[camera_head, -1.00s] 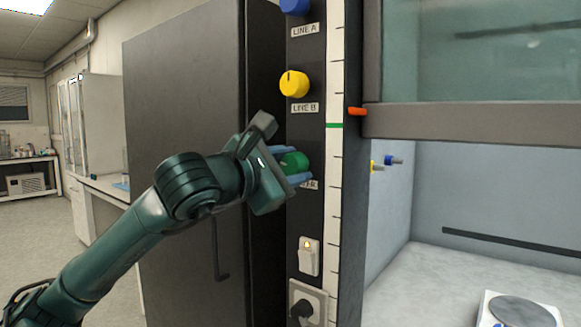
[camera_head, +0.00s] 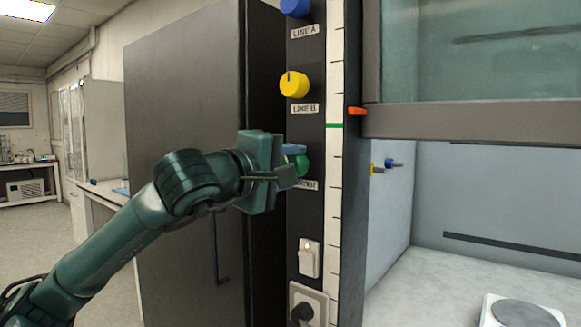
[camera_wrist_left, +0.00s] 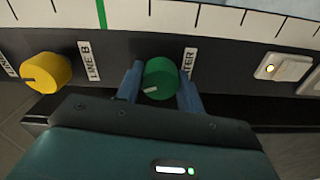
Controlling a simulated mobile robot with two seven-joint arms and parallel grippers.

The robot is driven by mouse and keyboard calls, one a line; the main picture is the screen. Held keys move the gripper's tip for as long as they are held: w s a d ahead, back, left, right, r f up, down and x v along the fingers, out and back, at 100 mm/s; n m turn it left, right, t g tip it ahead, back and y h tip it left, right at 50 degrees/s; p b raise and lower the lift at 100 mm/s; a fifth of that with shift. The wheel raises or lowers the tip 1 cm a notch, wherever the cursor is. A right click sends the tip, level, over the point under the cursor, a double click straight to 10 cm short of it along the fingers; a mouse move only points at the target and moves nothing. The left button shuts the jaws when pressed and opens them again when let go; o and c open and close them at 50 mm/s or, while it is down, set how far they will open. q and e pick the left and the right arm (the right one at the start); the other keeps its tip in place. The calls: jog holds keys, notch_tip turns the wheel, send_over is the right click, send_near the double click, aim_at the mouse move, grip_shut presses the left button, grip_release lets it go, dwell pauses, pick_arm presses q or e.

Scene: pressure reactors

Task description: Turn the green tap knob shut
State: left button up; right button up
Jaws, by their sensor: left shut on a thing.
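The green tap knob (camera_head: 302,166) is on the dark vertical panel, beside a partly hidden label that ends in "TER". My left gripper (camera_head: 296,164) reaches it from the left and covers part of it. In the left wrist view the green knob (camera_wrist_left: 160,78) sits between the two blue fingers of my left gripper (camera_wrist_left: 160,86), which is shut on it. A white mark on the knob's face points to the left and slightly down in that view. My right gripper is not in view.
A yellow knob (camera_head: 294,85) labelled LINE B and a blue knob (camera_head: 295,6) labelled LINE A are above on the panel. A white switch (camera_head: 308,259) and a socket with a black plug (camera_head: 303,311) are below. A dark cabinet (camera_head: 185,150) stands behind my arm.

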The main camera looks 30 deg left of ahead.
pick_arm(q)
jog(key=m, duration=0.3)
jog(key=shift+m, duration=0.8)
jog(key=o, duration=1)
